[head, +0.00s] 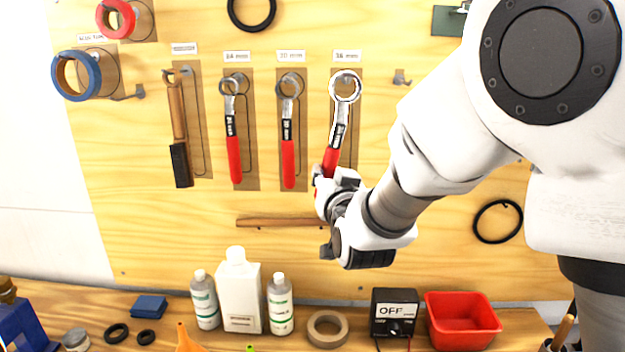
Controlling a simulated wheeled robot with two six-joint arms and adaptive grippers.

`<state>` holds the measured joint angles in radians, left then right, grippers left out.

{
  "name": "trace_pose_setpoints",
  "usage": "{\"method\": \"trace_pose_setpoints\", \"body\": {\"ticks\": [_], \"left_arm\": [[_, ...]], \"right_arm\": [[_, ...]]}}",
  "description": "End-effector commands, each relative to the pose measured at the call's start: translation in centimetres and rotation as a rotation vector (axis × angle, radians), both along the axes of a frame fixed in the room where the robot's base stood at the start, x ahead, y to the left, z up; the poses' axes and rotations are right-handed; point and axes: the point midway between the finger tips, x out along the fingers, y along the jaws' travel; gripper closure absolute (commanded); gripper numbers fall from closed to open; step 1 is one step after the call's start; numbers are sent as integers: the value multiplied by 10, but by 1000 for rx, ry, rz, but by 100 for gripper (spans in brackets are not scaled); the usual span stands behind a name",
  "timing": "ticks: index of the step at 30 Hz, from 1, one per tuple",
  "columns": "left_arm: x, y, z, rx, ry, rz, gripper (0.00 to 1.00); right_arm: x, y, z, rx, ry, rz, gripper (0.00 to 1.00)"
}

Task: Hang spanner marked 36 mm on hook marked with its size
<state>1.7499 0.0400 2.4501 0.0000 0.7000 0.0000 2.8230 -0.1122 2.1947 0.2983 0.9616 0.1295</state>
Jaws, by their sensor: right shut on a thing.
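The spanner (340,120) has a bright ring head, a dark-marked shank and a red handle; its size marking is too small to read. My right gripper (328,180) is shut on the lower red handle. The spanner is nearly upright, its ring up and tilted slightly right. The ring is in front of the hook (347,79) under the label (347,56) that seems to read 36 mm. The hook shows within the ring opening; I cannot tell whether the ring rests on it. My left gripper is out of view.
Two red-handled spanners (233,150) (288,150) and a hammer-like tool (179,130) hang to the left. A wooden ledge (275,221) crosses the board below. Bottles (238,295), a tape roll (327,329), an OFF box (394,311) and a red bin (462,318) stand on the bench.

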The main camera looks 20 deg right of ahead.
Motion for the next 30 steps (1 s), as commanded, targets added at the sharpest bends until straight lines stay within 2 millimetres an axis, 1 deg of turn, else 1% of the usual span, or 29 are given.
{"method": "trace_pose_setpoints", "body": {"ticks": [30], "left_arm": [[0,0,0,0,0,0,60]], "right_arm": [[66,-32,-5,0,0,0,100]]}}
